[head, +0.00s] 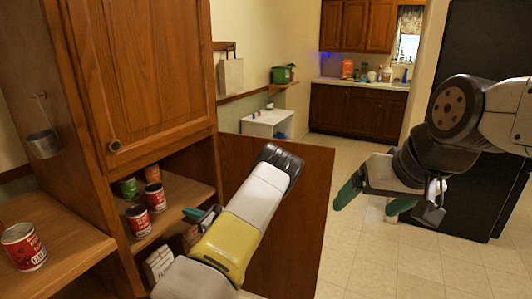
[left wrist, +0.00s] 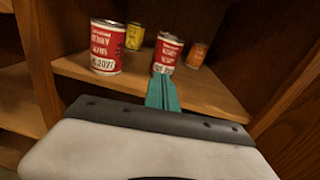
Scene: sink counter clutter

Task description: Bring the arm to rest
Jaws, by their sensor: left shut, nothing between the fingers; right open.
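My left gripper (head: 193,213) is at the open lower shelf of the wooden cabinet, partly hidden by my own arm. In the left wrist view its teal fingers (left wrist: 163,94) are shut together with nothing between them. They point at a red can (left wrist: 167,55) on the shelf; whether they touch it I cannot tell. My right gripper (head: 374,197) hangs over open floor at the right. Its two teal fingers are apart and empty.
The shelf (head: 187,191) also holds a second red can (head: 138,221), a green can (head: 129,189) and an orange can (head: 153,174). Another red can (head: 23,247) stands on the left counter. An open cabinet door (head: 300,200) stands behind my left arm. The tiled floor (head: 370,262) is clear.

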